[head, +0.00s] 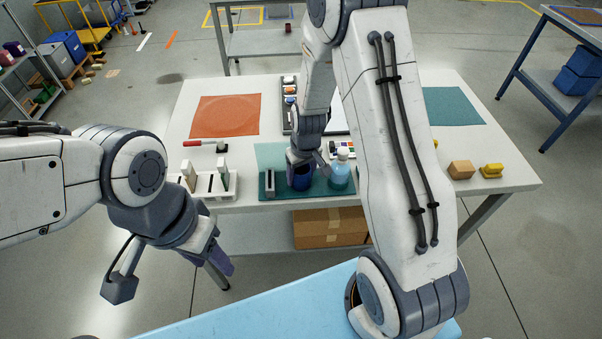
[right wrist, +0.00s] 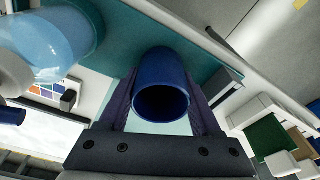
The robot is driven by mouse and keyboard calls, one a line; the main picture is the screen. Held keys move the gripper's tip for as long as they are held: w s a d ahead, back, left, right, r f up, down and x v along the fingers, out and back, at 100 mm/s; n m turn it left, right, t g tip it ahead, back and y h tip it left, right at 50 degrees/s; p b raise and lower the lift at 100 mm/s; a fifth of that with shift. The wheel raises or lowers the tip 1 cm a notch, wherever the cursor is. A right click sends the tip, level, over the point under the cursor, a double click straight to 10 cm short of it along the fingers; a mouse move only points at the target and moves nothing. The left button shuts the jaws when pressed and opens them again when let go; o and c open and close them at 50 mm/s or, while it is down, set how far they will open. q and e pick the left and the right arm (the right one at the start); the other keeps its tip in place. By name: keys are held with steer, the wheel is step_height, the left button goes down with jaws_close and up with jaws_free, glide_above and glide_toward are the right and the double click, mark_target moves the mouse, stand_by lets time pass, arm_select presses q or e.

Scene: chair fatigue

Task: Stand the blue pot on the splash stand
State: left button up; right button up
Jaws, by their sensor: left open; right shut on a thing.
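The blue pot (head: 303,181) is an open dark-blue cup. My right gripper (head: 304,165) is shut on it; in the right wrist view the pot (right wrist: 161,88) sits between the two fingers, its round mouth toward the camera. A dark teal base with a paler teal panel (head: 268,154) behind it, which looks like the splash stand, is at the table's front edge. The pot is at this base; I cannot tell whether it touches it. My left gripper (head: 219,259) is open and empty, in front of the table at the left.
A clear-blue bottle (head: 340,172) stands right of the pot, and a small dark upright block (head: 270,184) stands left of it. A white rack (head: 208,184) is further left.

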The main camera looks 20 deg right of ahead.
mark_target(304, 186)
steer(key=shift+f, duration=0.15)
steer(key=o, duration=1.4)
step_height(304, 186, up, 12)
steer(key=s, duration=0.2)
steer(key=s+a+r+n, duration=0.3)
steer(key=s+a+r, duration=0.1)
steer(key=s+a, duration=0.5)
steer(key=s+a+r+n, duration=0.1)
steer(key=s, duration=0.3)
steer(key=s+a+n+g, duration=0.1)
steer(key=s+a, duration=0.1)
steer(key=s, duration=0.3)
steer(key=s+a+r+b, duration=0.1)
steer(key=s+a, duration=0.1)
steer(key=s, duration=0.3)
steer(key=shift+a+r+n+g+y, duration=0.15)
steer(key=shift+r+n+g+y, duration=0.2)
steer(key=shift+n+g+y, duration=0.05)
